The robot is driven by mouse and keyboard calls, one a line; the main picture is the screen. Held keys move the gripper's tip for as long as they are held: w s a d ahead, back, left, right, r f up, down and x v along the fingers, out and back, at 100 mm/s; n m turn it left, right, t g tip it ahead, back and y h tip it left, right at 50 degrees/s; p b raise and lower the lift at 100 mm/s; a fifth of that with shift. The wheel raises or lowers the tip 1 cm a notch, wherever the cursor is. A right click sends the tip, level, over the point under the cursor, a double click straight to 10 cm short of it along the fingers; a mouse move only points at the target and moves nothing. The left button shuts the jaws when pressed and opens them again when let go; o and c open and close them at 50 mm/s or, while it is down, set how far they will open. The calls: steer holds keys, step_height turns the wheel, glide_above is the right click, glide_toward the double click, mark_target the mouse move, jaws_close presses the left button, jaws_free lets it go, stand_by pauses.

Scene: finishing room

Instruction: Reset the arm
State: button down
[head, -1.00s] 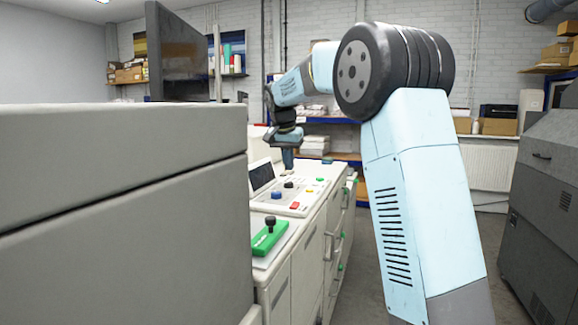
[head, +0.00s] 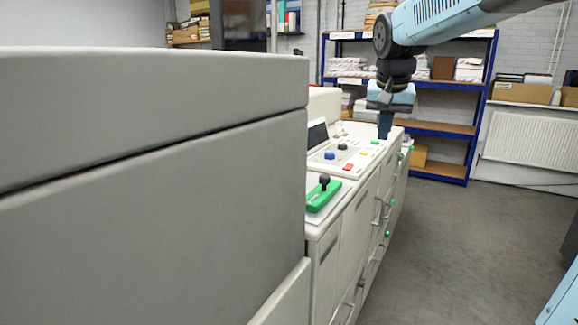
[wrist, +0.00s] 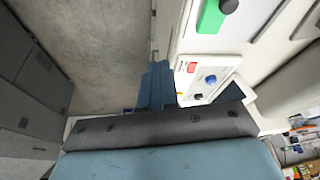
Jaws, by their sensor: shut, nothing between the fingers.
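My gripper (head: 385,125) hangs down at the right edge of the long white machine's top, beyond the control panel (head: 345,155). Its blue fingers are together with nothing between them. They also show in the wrist view (wrist: 157,85), over the machine's edge beside the panel's buttons. I cannot tell whether the fingertips clear the machine top. My arm reaches in from the upper right of the head view; its upper part is cut off by the frame.
A green plate with a black-knobbed lever (head: 323,193) sits on the machine's nearer end. A large grey housing (head: 150,180) fills the left. Handles stick out from the machine's side. Blue-framed shelves (head: 435,128) stand behind; grey floor (head: 470,235) is open at right.

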steer(key=s+f+n, duration=0.1)
steer(key=s+f, duration=0.2)
steer(key=s, duration=0.4)
steer(key=s+d+f+n+t, duration=0.1)
steer(key=s+f, duration=0.3)
steer(key=s, duration=0.4)
steer(key=s+f+n, duration=0.1)
steer(key=s+f, duration=0.2)
steer(key=s, duration=0.5)
steer(key=shift+d+f+y, duration=0.3)
steer(key=shift+d+y, duration=0.05)
steer(key=shift+y, duration=0.05)
steer(key=shift+s, duration=0.1)
